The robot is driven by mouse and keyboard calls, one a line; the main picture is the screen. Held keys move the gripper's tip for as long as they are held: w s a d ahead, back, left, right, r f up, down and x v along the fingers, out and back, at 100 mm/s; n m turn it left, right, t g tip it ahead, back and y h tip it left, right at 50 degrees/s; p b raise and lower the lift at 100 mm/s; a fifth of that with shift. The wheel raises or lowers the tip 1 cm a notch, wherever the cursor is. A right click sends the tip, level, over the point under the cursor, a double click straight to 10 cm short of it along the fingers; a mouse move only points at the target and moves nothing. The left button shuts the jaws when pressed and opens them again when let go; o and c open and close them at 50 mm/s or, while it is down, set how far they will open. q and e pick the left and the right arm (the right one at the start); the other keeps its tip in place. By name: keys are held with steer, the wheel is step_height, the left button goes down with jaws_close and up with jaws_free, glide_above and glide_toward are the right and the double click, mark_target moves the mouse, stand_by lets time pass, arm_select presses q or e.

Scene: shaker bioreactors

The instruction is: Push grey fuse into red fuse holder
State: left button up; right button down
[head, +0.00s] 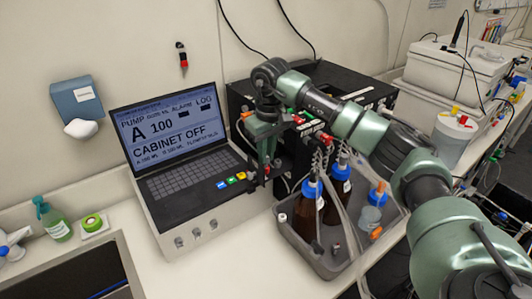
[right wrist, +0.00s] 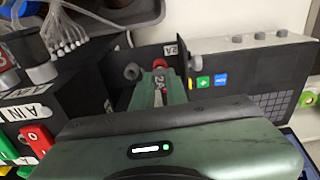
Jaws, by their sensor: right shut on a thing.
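My right gripper (head: 262,165) points down beside the left side of the black box, just right of the laptop-like control panel. A grey knob (right wrist: 132,72) sits beside the fingers. My left gripper is not in view.
The control panel (head: 200,190) stands left of the gripper. A grey tray (head: 325,268) with blue-capped bottles (head: 308,205) and tubing lies in front of the black box (head: 340,82). Coloured connectors (head: 315,127) line the box. The bench front left of the tray is clear.

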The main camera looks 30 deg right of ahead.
steer(key=shift+f+b, duration=0.45)
steer(key=shift+f, duration=0.3)
stand_by(1.3)
